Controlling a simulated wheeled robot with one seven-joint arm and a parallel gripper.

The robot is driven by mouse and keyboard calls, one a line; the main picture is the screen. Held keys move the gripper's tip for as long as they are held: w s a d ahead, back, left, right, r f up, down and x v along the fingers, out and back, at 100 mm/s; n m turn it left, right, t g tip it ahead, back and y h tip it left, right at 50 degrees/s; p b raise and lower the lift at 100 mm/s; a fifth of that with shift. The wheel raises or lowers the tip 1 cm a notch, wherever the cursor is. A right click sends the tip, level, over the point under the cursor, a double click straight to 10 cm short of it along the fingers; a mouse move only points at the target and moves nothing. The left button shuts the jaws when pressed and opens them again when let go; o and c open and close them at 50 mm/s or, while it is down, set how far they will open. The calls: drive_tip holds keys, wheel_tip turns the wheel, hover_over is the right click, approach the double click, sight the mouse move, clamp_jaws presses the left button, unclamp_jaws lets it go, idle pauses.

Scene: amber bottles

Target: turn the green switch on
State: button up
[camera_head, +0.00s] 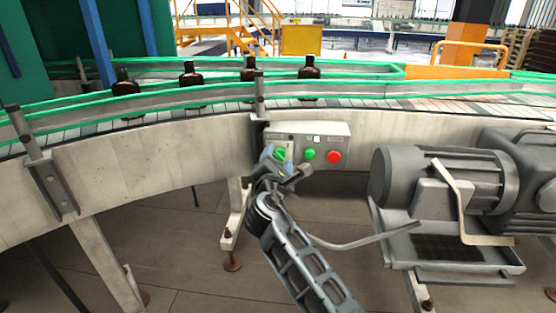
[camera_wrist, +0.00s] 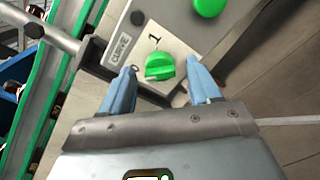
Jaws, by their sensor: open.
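The green switch (camera_wrist: 160,67) is a rotary knob on the control box (camera_head: 336,136), which is fixed to the side of the conveyor. A "1" mark and a label reading CURVE sit beside it in the wrist view. The switch also shows in the head view (camera_head: 280,154), partly behind my gripper. My gripper (camera_wrist: 160,77) is open, with one blue fingertip on each side of the switch. I cannot tell whether either fingertip touches it. In the head view my gripper (camera_head: 277,158) is in front of the left end of the box.
A green button (camera_head: 310,154) and a red button (camera_head: 334,156) sit right of the switch. Several amber bottles (camera_head: 309,78) stand on the conveyor (camera_head: 360,103) above. A grey motor (camera_head: 437,178) is to the right. Metal posts (camera_head: 259,95) stand along the conveyor edge.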

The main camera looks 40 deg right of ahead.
drive_tip(key=shift+d, duration=0.1)
drive_tip(key=c, duration=1)
drive_tip(key=shift+c, duration=0.2)
